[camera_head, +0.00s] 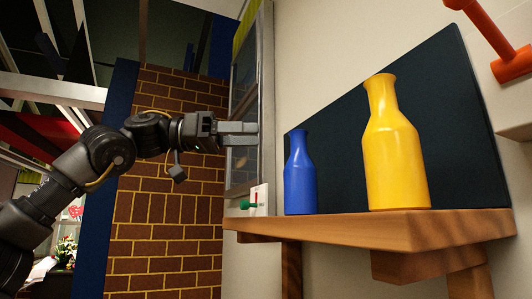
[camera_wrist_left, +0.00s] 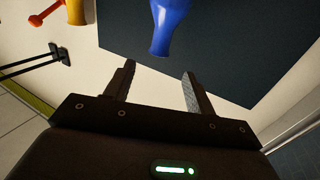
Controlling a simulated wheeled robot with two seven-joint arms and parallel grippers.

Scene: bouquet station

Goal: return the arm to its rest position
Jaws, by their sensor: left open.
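My left arm (camera_head: 107,150) comes in from the left in the head view. My left gripper (camera_head: 256,133) is held out sideways near the wall, left of the blue bottle and above the wooden shelf's height. In the left wrist view the two fingers of the left gripper (camera_wrist_left: 158,82) stand apart with nothing between them. The blue bottle (camera_wrist_left: 168,28) shows beyond the fingertips there, apart from them. My right gripper is in neither view.
The blue bottle (camera_head: 299,178) and a yellow bottle (camera_head: 392,150) stand upright on a wooden shelf (camera_head: 400,226) before a dark panel (camera_head: 460,110). A green-knobbed switch (camera_head: 250,204) is on the wall. A red-orange handle (camera_head: 488,30) is at the upper right. A brick wall (camera_head: 165,200) lies behind my arm.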

